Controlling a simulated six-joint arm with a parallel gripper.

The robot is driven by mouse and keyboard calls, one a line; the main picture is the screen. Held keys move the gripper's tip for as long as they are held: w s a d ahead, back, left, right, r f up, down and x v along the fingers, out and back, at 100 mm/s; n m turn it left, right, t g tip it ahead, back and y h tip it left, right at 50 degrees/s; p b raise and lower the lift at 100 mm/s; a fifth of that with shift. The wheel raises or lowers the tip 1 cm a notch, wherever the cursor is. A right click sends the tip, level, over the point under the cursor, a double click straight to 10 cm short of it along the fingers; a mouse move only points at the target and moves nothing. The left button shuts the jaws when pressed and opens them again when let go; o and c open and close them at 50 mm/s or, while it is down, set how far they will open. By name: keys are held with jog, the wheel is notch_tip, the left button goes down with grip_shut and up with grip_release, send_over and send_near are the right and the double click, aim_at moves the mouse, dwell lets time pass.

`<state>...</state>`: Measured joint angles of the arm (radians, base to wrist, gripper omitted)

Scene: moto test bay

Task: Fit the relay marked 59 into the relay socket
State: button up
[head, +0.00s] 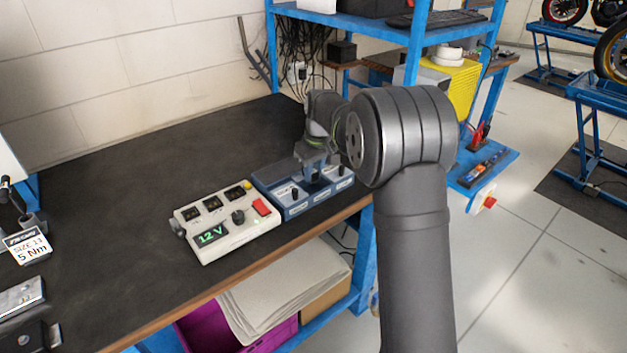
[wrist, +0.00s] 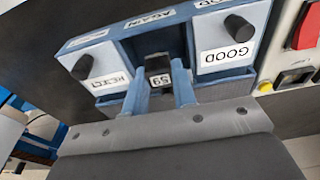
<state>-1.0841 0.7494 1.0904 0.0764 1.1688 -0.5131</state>
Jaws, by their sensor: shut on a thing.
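The relay marked 59 (wrist: 158,76) is a small dark block with a white label, seen in the wrist view. My gripper (wrist: 158,92) is shut on it, one blue-grey finger on each side. It holds the relay at the middle compartment, labelled AGAIN, of a blue sorting box (wrist: 88,41). Whether the relay touches the compartment floor cannot be told. In the head view my gripper (head: 313,174) points down over the box, and the relay cannot be made out clearly. A beige test unit (head: 222,238) stands left of the box; I cannot make out the relay socket for certain.
The box's drawers marked GOOD (wrist: 228,55) and REJECT (wrist: 108,85) flank the middle compartment, each with a black knob. The test unit has a red switch (head: 262,207), a black knob (head: 238,217) and a 12 V display (head: 211,236). The dark bench (head: 110,200) behind is clear.

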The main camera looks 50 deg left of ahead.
jog(key=w+d+r, duration=0.6)
jog(key=d, duration=0.3)
jog(key=s+a, duration=0.6)
jog(key=s, duration=0.5)
jog(key=s+a, duration=0.6)
jog(key=s, duration=0.5)
jog(key=s+a, duration=0.6)
jog(key=s, duration=0.5)
jog(key=shift+w+f, duration=0.15)
jog(key=shift+f, duration=1)
jog(key=shift+w+f, duration=0.15)
jog(key=shift+f, duration=1)
jog(key=shift+f, duration=0.55)
jog(key=o, duration=1)
jog(key=shift+o, duration=0.2)
